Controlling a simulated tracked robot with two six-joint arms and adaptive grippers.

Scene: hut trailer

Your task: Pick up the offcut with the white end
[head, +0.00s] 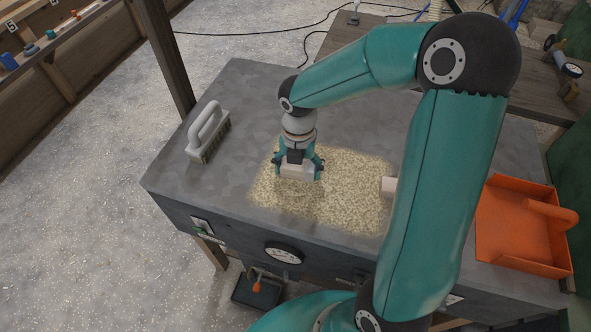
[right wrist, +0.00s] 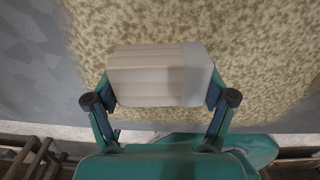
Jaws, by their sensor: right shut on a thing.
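My right gripper (head: 298,172) is over the patch of wood shavings (head: 340,207) on the grey bench top. It is shut on a pale wooden offcut (head: 297,172). In the right wrist view the offcut (right wrist: 145,78) lies crosswise between the two fingers (right wrist: 160,97). Its right end is a whiter, plain band (right wrist: 198,75); the rest shows wood grain. I cannot tell whether it is clear of the shavings. A second pale block (head: 388,186) lies at the right side of the patch, partly hidden behind my right arm. My left gripper is not in view.
A grey-handled brush (head: 208,131) stands on the bench (head: 250,90) at the left. An orange dustpan (head: 510,230) lies at the right end. A round dial (head: 284,253) is on the bench's front face. The back left of the bench top is clear.

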